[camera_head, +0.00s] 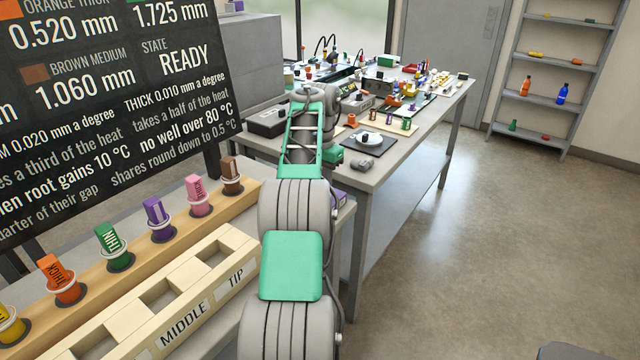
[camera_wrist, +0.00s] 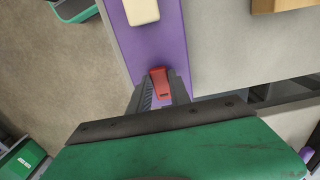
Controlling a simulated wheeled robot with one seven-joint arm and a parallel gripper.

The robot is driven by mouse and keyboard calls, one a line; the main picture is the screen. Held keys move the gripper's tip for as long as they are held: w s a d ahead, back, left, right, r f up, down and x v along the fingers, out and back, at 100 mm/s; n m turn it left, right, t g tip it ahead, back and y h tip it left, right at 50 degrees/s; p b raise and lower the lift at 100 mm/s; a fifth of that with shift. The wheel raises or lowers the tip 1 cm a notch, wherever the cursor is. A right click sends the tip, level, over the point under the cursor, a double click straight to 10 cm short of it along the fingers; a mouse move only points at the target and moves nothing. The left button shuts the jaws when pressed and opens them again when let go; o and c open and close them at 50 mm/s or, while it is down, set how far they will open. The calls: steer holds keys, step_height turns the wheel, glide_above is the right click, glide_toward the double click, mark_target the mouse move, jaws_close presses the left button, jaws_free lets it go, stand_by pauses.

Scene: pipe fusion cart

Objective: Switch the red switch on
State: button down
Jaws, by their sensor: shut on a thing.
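The red switch (camera_wrist: 160,82) shows in the wrist view on a purple panel (camera_wrist: 152,48). It sits between the two dark fingers of my gripper (camera_wrist: 162,90), which are shut on it. Whether the switch is on or off cannot be told. A cream block or plate (camera_wrist: 141,11) is on the same panel, farther up the picture. In the head view my arm hides the gripper and the switch. Only a bit of purple (camera_head: 344,208) shows beside my arm, at the near bench's edge.
A wooden rack (camera_head: 140,255) with several coloured plugs stands at left, beside a cream tray (camera_head: 190,272) labelled MIDDLE and TIP. A dark board (camera_head: 110,110) reads READY. A long grey table (camera_head: 385,170) holds many small items.

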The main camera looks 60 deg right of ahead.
steer(key=c, duration=1.2)
jaws_free()
step_height(320, 180, up, 8)
steer(key=p, duration=0.7)
steer(key=shift+f, duration=0.1)
steer(key=shift+a, duration=0.1)
